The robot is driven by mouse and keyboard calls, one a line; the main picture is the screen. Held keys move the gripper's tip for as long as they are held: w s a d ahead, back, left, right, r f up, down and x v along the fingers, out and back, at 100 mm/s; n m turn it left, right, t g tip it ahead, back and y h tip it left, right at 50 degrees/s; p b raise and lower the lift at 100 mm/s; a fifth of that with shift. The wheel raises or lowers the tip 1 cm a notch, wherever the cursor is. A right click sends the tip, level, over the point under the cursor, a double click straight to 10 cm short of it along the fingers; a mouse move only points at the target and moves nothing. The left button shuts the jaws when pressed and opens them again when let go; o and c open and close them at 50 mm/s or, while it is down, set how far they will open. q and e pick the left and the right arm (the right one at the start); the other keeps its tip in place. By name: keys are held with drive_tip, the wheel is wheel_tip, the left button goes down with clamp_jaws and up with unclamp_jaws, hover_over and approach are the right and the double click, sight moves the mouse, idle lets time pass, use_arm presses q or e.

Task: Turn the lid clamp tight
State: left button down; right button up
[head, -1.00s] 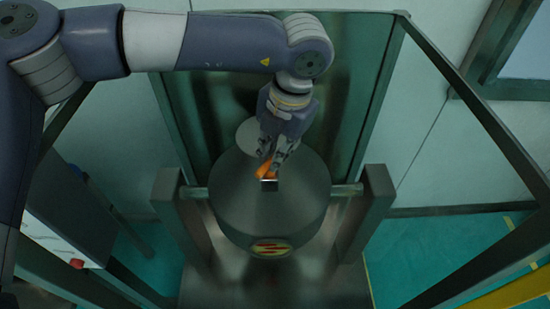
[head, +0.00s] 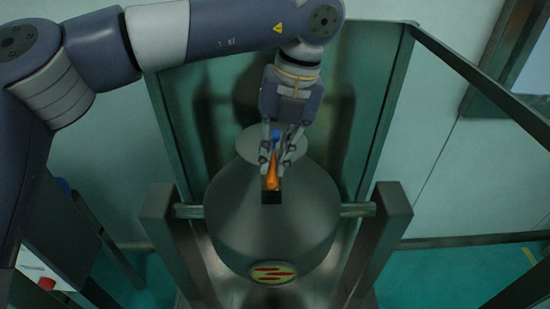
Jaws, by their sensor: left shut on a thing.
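The lid clamp is an orange handle (head: 272,172) with a dark block (head: 271,197) at its near end, on top of a grey metal drum (head: 270,232). My left gripper (head: 273,163) comes down from above and is shut on the orange handle, its fingers on both sides of it. The handle points toward the front of the drum. A small blue part (head: 276,134) shows between the fingers, and a round pale lid (head: 248,144) lies partly hidden behind the gripper. My right gripper is out of view.
Upright grey posts stand left (head: 160,225) and right (head: 388,225) of the drum, joined to it by short bars. A green panel (head: 355,110) in a metal frame stands behind it. A box with a red button (head: 46,283) is at lower left.

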use_arm(q)
drive_tip(key=shift+r, duration=0.15)
drive_tip(key=c, duration=1.6)
unclamp_jaws()
wheel_tip(320, 180, up, 12)
drive_tip(key=d, duration=0.2)
drive_tip(key=shift+d, duration=0.2)
